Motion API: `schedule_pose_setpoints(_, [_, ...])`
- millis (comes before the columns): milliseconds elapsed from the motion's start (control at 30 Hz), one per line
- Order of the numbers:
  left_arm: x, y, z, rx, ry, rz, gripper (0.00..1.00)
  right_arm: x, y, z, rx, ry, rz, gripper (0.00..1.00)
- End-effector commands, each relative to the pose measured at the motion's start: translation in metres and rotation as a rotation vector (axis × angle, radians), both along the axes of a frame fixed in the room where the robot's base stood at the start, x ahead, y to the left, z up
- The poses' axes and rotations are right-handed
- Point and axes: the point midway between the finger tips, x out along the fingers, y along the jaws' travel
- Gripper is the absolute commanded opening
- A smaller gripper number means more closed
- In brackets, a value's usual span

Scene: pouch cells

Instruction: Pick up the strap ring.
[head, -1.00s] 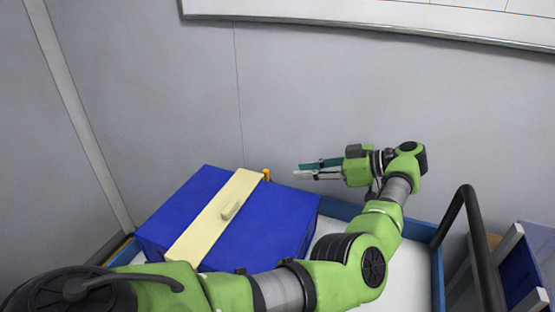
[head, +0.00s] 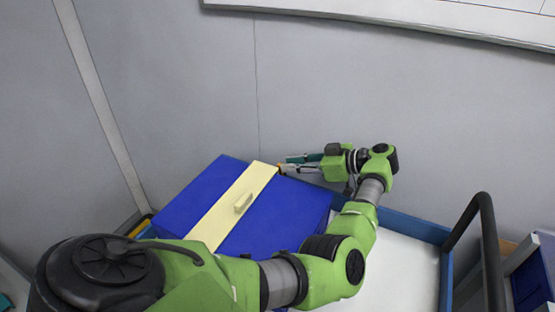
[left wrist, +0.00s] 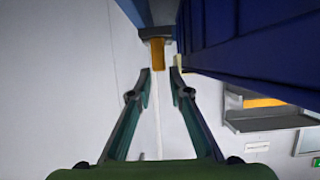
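A blue box (head: 190,205) with a cream strap (head: 225,212) over its top is in the head view. A small raised cream piece (head: 242,202) sits on the strap. A small orange piece (head: 281,169) shows at the box's far edge, by the strap's end; it also shows in the left wrist view (left wrist: 157,54). I cannot tell for sure which piece is the strap ring. My left gripper (head: 287,164) is beside the orange piece. In the left wrist view, its fingers (left wrist: 160,72) are apart and empty, with the orange piece just beyond the tips. My right gripper is out of view.
The box stands on a white surface (head: 398,262) with a blue rim (head: 412,228). A grey wall (head: 380,100) rises close behind my left gripper. A dark rail (head: 490,245) stands at the right. The white surface right of my arm is clear.

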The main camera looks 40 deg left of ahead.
Motion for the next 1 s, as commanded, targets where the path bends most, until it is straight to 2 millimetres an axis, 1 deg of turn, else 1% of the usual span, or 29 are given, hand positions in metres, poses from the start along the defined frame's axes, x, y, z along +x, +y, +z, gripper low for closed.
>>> schedule_pose_setpoints(33, [-0.003, 0.008, -0.002, 0.003, 0.003, 0.002, 0.18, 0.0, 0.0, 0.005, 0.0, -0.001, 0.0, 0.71])
schedule_pose_setpoints(100, [-0.005, 0.017, -0.008, 0.003, 0.002, 0.003, 0.18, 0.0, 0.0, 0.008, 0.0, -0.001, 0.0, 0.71])
schedule_pose_setpoints(233, [-0.009, 0.03, -0.014, 0.001, 0.0, 0.001, 0.18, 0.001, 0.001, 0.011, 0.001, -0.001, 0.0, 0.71])
schedule_pose_setpoints(433, [-0.009, 0.031, -0.016, -0.001, -0.001, 0.0, 0.18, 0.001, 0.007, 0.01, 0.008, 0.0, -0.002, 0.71])
schedule_pose_setpoints(467, [-0.009, 0.031, -0.016, -0.001, -0.001, 0.0, 0.15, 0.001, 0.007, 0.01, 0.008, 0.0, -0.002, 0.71])
schedule_pose_setpoints(500, [-0.009, 0.031, -0.016, 0.0, -0.001, 0.0, 0.05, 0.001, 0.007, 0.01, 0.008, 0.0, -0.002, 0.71])
schedule_pose_setpoints(533, [-0.009, 0.031, -0.016, 0.0, -0.001, 0.0, 0.0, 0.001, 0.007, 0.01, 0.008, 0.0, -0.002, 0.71])
schedule_pose_setpoints(867, [-0.009, 0.031, -0.015, 0.0, -0.001, 0.0, 0.0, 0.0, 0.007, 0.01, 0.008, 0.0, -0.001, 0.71])
schedule_pose_setpoints(1000, [-0.008, 0.03, -0.01, 0.0, -0.001, -0.001, 0.0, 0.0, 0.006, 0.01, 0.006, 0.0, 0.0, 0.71])
